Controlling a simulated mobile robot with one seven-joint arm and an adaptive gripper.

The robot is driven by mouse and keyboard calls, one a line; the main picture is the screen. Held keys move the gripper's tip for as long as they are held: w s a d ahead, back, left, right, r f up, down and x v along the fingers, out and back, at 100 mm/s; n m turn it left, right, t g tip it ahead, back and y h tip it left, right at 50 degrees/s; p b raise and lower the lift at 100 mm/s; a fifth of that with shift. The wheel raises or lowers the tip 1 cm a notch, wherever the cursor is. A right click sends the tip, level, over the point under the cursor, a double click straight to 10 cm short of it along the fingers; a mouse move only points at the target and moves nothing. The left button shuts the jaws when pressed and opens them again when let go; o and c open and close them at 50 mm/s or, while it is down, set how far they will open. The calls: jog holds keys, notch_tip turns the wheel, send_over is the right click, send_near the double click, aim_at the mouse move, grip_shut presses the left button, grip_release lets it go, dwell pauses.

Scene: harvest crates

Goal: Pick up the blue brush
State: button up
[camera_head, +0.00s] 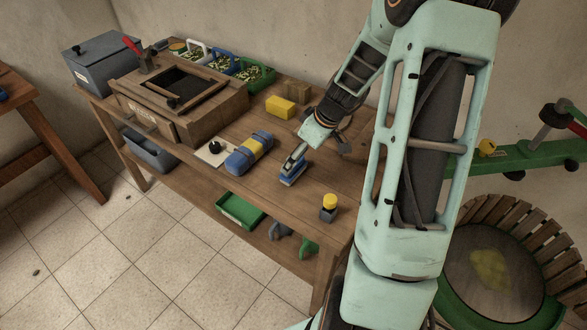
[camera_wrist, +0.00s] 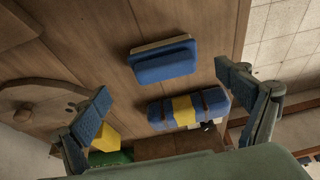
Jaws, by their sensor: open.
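The blue brush (camera_head: 292,181) lies on the wooden workbench, to the right of a blue and yellow roll. In the wrist view the brush (camera_wrist: 162,64) shows as a blue block with a pale strip along one long side. My gripper (camera_head: 294,160) is right above the brush in the head view and hides part of it. In the wrist view my gripper (camera_wrist: 163,82) is open and empty, with one finger on each side of the picture. The brush appears between the fingertips and beyond them, apart from both.
The blue and yellow roll (camera_head: 237,160) lies close to the brush. A yellow-topped jar (camera_head: 328,208) stands near the bench's front right. A yellow block (camera_head: 281,107) lies behind. A wooden box (camera_head: 205,119) fills the bench's left. Bare wood surrounds the brush.

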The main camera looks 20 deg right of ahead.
aim_at(294, 169)
jog(key=x, duration=0.4)
jog(key=shift+s+a+p, duration=0.15)
jog(key=shift+a+p, duration=0.15)
jog(key=shift+a, duration=0.1)
jog(key=shift+f, duration=0.55)
jog(key=shift+c, duration=0.2)
jog(key=c, duration=1.2)
jog(key=shift+r, duration=0.1)
